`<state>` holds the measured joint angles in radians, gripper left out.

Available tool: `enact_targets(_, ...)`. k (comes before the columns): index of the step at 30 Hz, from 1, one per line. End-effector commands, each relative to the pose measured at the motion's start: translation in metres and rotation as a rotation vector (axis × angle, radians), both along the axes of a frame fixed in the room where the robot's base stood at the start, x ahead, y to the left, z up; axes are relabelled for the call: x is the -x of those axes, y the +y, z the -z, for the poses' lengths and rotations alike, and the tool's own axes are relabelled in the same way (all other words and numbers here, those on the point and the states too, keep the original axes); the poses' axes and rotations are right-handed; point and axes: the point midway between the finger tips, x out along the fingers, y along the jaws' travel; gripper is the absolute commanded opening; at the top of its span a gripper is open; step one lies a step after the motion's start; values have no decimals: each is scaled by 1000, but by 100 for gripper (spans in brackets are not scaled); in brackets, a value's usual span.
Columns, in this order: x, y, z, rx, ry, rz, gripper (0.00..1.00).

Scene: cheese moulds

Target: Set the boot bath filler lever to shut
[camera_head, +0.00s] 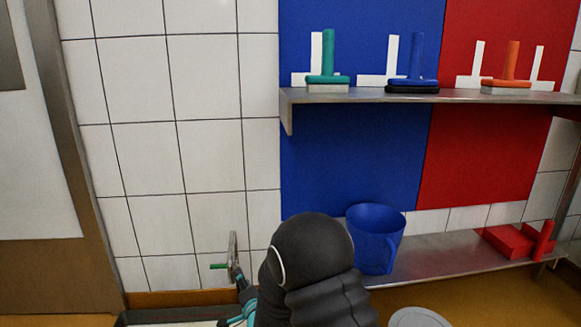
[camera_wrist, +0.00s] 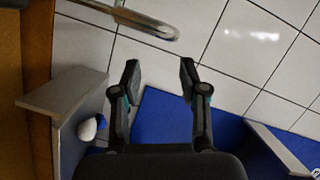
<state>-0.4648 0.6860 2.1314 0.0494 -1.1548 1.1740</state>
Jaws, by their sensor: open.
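The filler lever (camera_head: 219,267) is a small green handle low on the tiled wall in the head view. It points left, roughly level, from an upright grey metal part (camera_head: 233,250). The rim of what looks like the boot bath (camera_head: 165,315) shows at the bottom edge. My gripper (camera_wrist: 159,78) is open and empty in the wrist view, with white tiles beyond its fingers. A curved metal pipe (camera_wrist: 140,22) lies ahead of the fingers, apart from them; the green lever cannot be made out there. In the head view my arm hides most of my gripper, close below the lever.
A lower metal shelf (camera_head: 450,255) with a blue jug (camera_head: 375,238) and a red scoop (camera_head: 515,240) is right of my arm. An upper shelf (camera_head: 430,96) holds brushes before blue and red panels. A brown door frame (camera_head: 62,120) stands left.

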Motion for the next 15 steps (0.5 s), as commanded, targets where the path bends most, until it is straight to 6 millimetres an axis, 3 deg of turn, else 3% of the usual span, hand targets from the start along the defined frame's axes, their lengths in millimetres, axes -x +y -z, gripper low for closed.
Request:
enact_targets(1, -2, -11, -24, 39, 6, 11, 43)
enact_targets(8, 6, -62, -89, 254, 81, 34, 43)
enact_targets(15, 38, -119, -149, 469, 170, 29, 43)
